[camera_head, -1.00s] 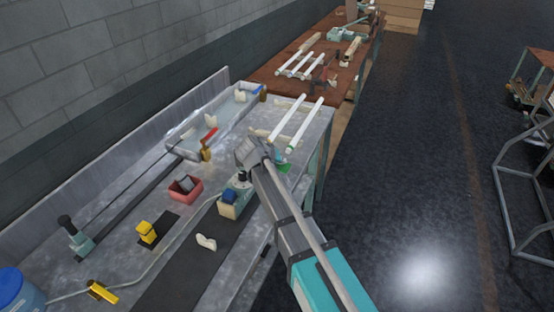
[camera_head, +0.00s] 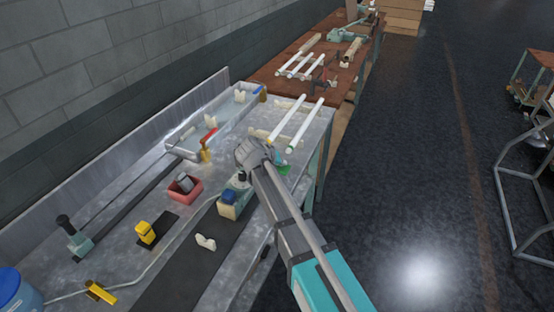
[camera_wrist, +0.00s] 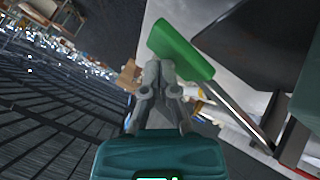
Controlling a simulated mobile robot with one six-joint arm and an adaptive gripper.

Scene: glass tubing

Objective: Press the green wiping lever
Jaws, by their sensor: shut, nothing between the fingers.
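The green wiping lever (camera_wrist: 180,50) shows in the wrist view as a green grip on a metal rod, just beyond and slightly right of my fingertips. In the head view a small part of the green lever (camera_head: 284,169) shows at the right edge of the metal bench, beside the end of my arm. In the head view my arm hides the fingers and most of the lever.
The metal bench (camera_head: 215,258) holds a cream and blue block (camera_head: 231,203), a red bin (camera_head: 184,188) and a yellow block (camera_head: 146,233). White tubes (camera_head: 303,125) lie at its far end.

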